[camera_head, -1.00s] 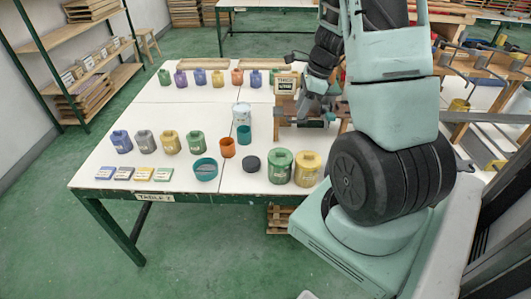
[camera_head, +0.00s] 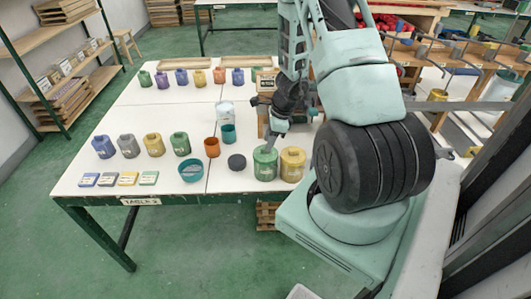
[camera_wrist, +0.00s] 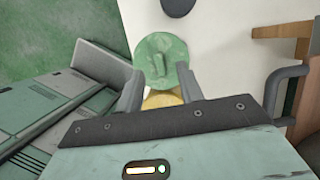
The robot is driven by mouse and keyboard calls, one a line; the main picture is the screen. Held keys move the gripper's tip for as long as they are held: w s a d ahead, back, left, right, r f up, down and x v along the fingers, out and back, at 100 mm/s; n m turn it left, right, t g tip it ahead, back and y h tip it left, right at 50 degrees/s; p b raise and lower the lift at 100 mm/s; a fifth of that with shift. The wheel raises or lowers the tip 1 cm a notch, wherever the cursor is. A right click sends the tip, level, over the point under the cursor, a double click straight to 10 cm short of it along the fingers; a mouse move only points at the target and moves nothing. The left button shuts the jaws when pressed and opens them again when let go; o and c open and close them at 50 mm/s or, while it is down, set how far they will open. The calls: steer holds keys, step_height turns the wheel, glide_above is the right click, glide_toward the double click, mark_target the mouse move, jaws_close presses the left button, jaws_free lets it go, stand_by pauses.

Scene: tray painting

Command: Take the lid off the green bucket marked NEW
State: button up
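A large green bucket (camera_head: 265,167) stands at the table's front edge. No NEW mark is readable on it. Its round green lid (camera_wrist: 176,49), with a raised bar handle, is on it in the wrist view. My gripper (camera_head: 271,141) is above and just behind this bucket in the head view. In the wrist view my gripper (camera_wrist: 162,88) is open, its two fingers apart with nothing held between them. The green lid lies just beyond the fingertips. A yellow bucket (camera_head: 292,167) stands close beside the green one; part of it shows between the fingers in the wrist view (camera_wrist: 161,101).
A dark round disc (camera_head: 237,162), an orange cup (camera_head: 212,147) and a teal bowl (camera_head: 192,172) lie left of the green bucket. A smaller green tub (camera_head: 181,145) stands in a row of tubs further left. A white can (camera_head: 225,112) stands behind.

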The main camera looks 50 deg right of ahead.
steer(key=shift+x, duration=1.4)
jaws_close()
